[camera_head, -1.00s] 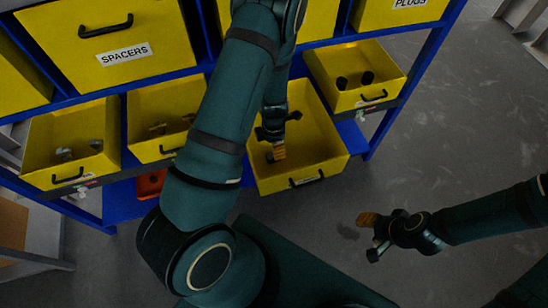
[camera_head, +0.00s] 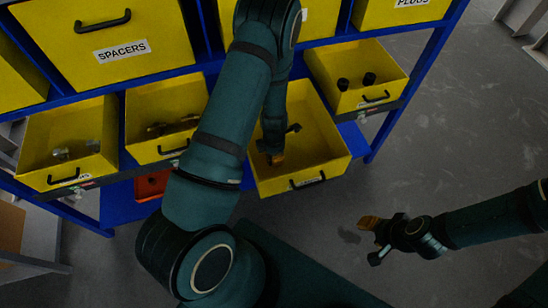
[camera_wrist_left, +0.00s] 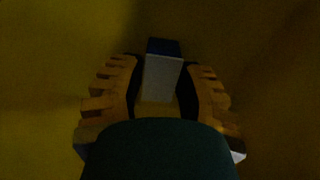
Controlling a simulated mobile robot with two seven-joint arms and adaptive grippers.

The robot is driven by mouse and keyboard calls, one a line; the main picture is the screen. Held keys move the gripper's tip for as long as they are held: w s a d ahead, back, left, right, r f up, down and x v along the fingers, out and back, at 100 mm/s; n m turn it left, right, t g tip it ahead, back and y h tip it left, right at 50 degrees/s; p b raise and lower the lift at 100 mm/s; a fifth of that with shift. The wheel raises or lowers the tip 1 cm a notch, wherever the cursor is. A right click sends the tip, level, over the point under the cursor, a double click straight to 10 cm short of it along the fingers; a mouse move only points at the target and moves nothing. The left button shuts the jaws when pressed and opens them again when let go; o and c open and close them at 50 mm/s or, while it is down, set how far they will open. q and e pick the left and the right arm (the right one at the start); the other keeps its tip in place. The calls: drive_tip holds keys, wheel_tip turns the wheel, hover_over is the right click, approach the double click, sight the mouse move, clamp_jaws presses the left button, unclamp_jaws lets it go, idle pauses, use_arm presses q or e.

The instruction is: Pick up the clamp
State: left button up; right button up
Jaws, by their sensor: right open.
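A pale grey block with a dark blue top (camera_wrist_left: 162,72) stands between the fingers of my left gripper (camera_wrist_left: 160,85) in the left wrist view. It may be the clamp, but its full shape is hidden. My left gripper (camera_head: 275,158) reaches down into the open yellow drawer (camera_head: 327,155) in the head view. Its orange fingertips are low in the drawer. The fingers are on both sides of the block, but I cannot tell whether they press on it. My right gripper (camera_head: 372,240) is open and empty above the floor at the right.
Neighbouring open drawers hold small dark parts (camera_head: 356,81), brownish parts (camera_head: 172,127) and grey parts (camera_head: 76,150). A red bin (camera_head: 152,184) sits below on the blue rack (camera_head: 121,203). The drawer walls closely surround my left gripper.

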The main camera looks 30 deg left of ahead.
use_arm(q)
clamp_jaws()
drive_tip(key=shift+r, duration=0.1)
wheel_tip(320, 180, up, 10)
drive_tip(key=p, duration=0.3)
idle(0.3)
wheel_tip(320, 180, up, 4)
drive_tip(key=p, duration=0.4)
idle(0.4)
